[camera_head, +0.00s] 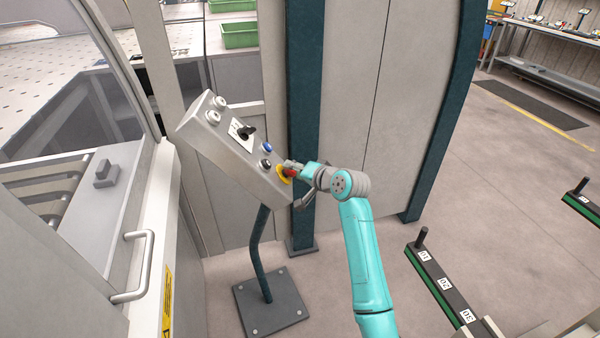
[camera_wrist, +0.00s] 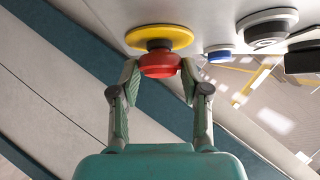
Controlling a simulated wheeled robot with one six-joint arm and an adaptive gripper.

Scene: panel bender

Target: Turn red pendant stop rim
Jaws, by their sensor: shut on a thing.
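The red pendant stop (camera_wrist: 160,64) sits on a yellow disc (camera_wrist: 159,37) on the face of the grey pendant box (camera_head: 226,150). In the head view the red stop (camera_head: 290,172) shows only in part, at the lower right end of the box, with the yellow disc (camera_head: 282,175) around it. My gripper (camera_wrist: 160,75) is shut on the stop's red rim, one finger on each side, in the wrist view. In the head view my gripper (camera_head: 293,168) reaches the stop from the right and covers part of it.
A blue button (camera_head: 266,148), a black button (camera_head: 265,163) and a black selector (camera_head: 244,131) sit close by on the pendant face. The pendant's post stands on a floor plate (camera_head: 270,303). A machine door handle (camera_head: 141,265) is at left.

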